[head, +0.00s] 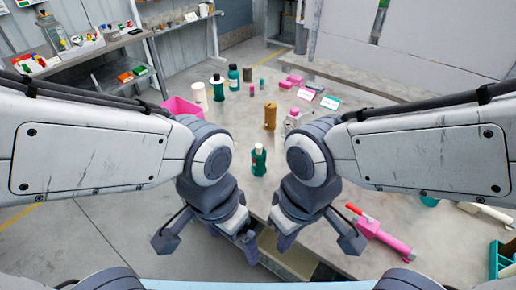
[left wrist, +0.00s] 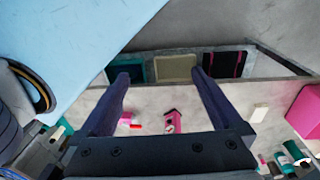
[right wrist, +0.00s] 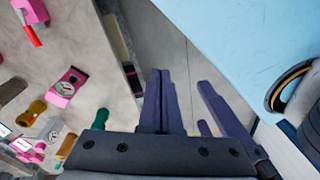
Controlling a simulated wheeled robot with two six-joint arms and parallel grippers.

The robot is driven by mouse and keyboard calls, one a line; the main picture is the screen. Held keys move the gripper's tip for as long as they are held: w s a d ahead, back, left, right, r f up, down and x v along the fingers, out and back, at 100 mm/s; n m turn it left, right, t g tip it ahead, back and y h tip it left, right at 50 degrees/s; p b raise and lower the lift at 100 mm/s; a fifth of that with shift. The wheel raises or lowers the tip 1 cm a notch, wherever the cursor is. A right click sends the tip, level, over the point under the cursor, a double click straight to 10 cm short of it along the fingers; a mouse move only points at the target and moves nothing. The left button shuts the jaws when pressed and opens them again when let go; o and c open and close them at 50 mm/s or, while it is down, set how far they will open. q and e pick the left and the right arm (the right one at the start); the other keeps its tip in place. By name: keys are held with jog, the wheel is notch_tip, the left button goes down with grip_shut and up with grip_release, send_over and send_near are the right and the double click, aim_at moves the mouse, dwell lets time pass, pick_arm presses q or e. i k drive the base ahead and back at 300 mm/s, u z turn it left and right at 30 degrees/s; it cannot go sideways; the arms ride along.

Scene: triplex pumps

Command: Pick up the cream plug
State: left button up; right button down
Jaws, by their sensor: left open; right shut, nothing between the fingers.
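I cannot single out the cream plug with certainty. A pale cream cylinder (head: 199,95) stands on the bench at the back left in the head view. A small cream block (left wrist: 259,113) lies on the bench in the left wrist view; I cannot tell what it is. My left gripper (head: 248,244) is low at the bench's front edge, open and empty; its spread fingers also show in the left wrist view (left wrist: 163,85). My right gripper (head: 282,241) is close beside it, shut and empty; its closed fingers show in the right wrist view (right wrist: 158,90).
A compartment with a cream floor (left wrist: 175,68) lies at the bench edge, between green and dark ones. A green bottle (head: 259,160) stands just beyond my grippers. A pink tool (head: 380,236) lies at right, a pink bin (head: 181,107) at left. Several bottles stand further back.

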aim_at(258, 147)
jog(key=u, duration=0.5)
jog(key=k, duration=0.55)
jog(key=u, duration=1)
jog(key=i, duration=0.7)
jog(key=z, duration=0.45)
jog(key=i, duration=0.7)
jog(key=z, duration=0.6)
